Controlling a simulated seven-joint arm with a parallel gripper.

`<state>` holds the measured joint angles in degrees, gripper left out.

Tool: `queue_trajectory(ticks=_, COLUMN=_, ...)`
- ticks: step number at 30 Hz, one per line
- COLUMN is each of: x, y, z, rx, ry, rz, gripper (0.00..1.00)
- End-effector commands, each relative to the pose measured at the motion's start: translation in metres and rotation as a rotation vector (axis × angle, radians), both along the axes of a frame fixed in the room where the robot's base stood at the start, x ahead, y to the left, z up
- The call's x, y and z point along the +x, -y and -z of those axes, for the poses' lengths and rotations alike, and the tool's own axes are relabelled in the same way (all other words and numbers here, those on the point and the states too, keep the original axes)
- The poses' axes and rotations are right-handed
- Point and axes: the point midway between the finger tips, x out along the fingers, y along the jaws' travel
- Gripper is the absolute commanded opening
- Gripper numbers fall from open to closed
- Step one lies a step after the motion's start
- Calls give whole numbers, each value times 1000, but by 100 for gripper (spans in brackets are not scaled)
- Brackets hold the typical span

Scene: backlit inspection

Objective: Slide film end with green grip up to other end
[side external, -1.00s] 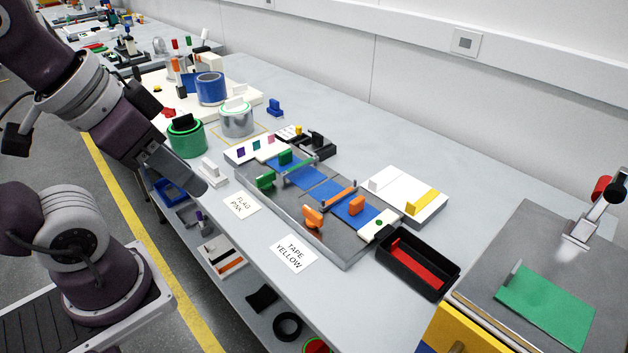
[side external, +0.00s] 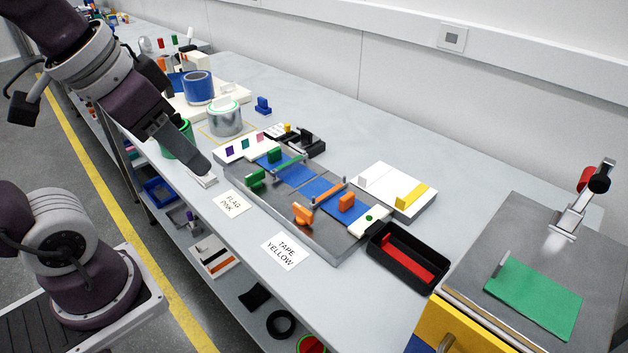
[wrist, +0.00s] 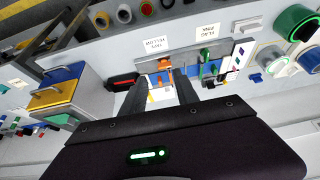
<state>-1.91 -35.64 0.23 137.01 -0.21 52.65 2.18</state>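A blue film end with a green grip (side external: 274,156) lies on the left part of a grey metal tray (side external: 330,240). The other blue film end, with an orange grip (side external: 346,202), lies to its right. A thin bar crosses each film: one has a green handle (side external: 255,177), the other an orange handle (side external: 303,213). A small gap appears between the film ends. My gripper (side external: 206,172) is left of the tray and apart from the films. In the wrist view my gripper (wrist: 160,88) has its two fingers spread, with nothing held; the tray shows beyond them.
A green can (side external: 178,140) is partly hidden behind my arm. A silver can (side external: 225,120) and blue can (side external: 198,87) stand behind. A black bin (side external: 390,268) with a red piece sits right of the tray. A white block (side external: 365,180) is behind it. Cards lie in front.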

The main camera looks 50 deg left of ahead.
Motion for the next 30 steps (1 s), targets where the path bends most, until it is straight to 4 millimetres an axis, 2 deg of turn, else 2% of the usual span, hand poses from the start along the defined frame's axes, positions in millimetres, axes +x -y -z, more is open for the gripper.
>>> queue_trajectory(ticks=3, x=72, y=-23, z=-17, rx=14, ry=-92, rz=-16, gripper=36)
queue_trajectory(ticks=5, x=113, y=-41, z=-16, rx=19, ry=-141, rz=-20, gripper=36)
queue_trajectory(ticks=7, x=161, y=-67, z=-5, rx=22, ry=-199, rz=-24, gripper=36)
queue_trajectory(ticks=9, x=207, y=-98, z=19, rx=21, ry=-258, rz=-26, gripper=36)
queue_trajectory(ticks=11, x=240, y=-127, z=47, rx=17, ry=-308, rz=-23, gripper=36)
queue_trajectory(ticks=12, x=258, y=-146, z=68, rx=14, ry=-337, rz=-21, gripper=36)
queue_trajectory(ticks=13, x=269, y=-160, z=84, rx=11, ry=-358, rz=-21, gripper=36)
queue_trajectory(ticks=16, x=292, y=-196, z=134, rx=0, ry=-413, rz=-12, gripper=36)
queue_trajectory(ticks=19, x=302, y=-216, z=166, rx=-8, ry=-443, rz=-4, gripper=36)
queue_trajectory(ticks=22, x=304, y=-223, z=183, rx=-11, ry=-455, rz=0, gripper=36)
queue_trajectory(ticks=30, x=304, y=-223, z=232, rx=-13, ry=-457, rz=2, gripper=36)
